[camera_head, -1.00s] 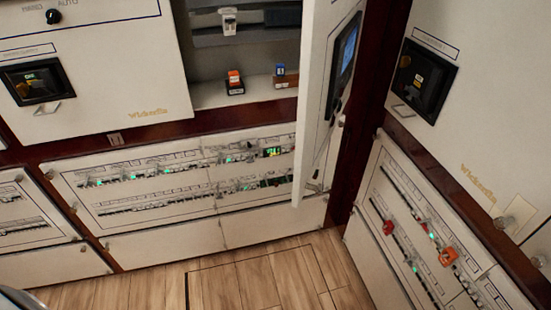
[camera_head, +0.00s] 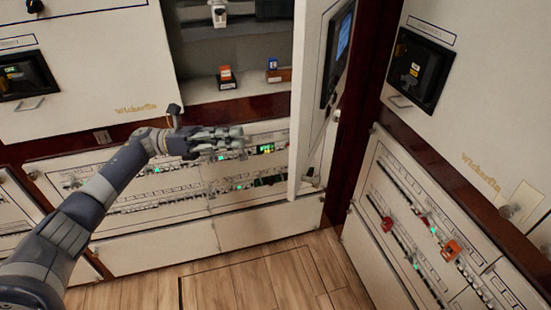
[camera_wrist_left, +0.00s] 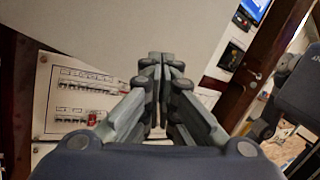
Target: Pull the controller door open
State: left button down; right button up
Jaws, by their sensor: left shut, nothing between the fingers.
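The white controller door (camera_head: 311,95) stands swung out from its cabinet in the head view, seen nearly edge-on. A dark screen panel (camera_head: 341,45) is on its right-hand face. My left gripper (camera_head: 240,135) reaches in from the left, below the open cabinet bay, in front of the breaker rows. Its tips appear to the left of the door's edge, apart from it. In the left wrist view its fingers (camera_wrist_left: 155,62) are closed together with nothing between them, in front of a plain pale surface. My right gripper is not in view.
The open bay shelf (camera_head: 205,92) holds small orange-and-black and blue-and-brown devices. Breaker rows (camera_head: 150,190) run along the low panel behind my left arm. A right-hand cabinet (camera_head: 450,120) stands close by the door. The wooden floor (camera_head: 260,280) in front is clear.

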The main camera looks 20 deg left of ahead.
pick_arm(q)
jog(key=s+a+r+m+g+y, duration=0.1)
jog(key=s+r+m+g, duration=0.35)
jog(key=m, duration=0.25)
jog(key=p, duration=0.6)
send_near(290, 158)
jog(key=shift+g, duration=0.25)
jog(key=d, duration=0.5)
jog(key=shift+w+d, duration=0.15)
jog(key=shift+w, duration=0.15)
jog(key=shift+d+f, duration=0.15)
jog(key=shift+d, duration=0.65)
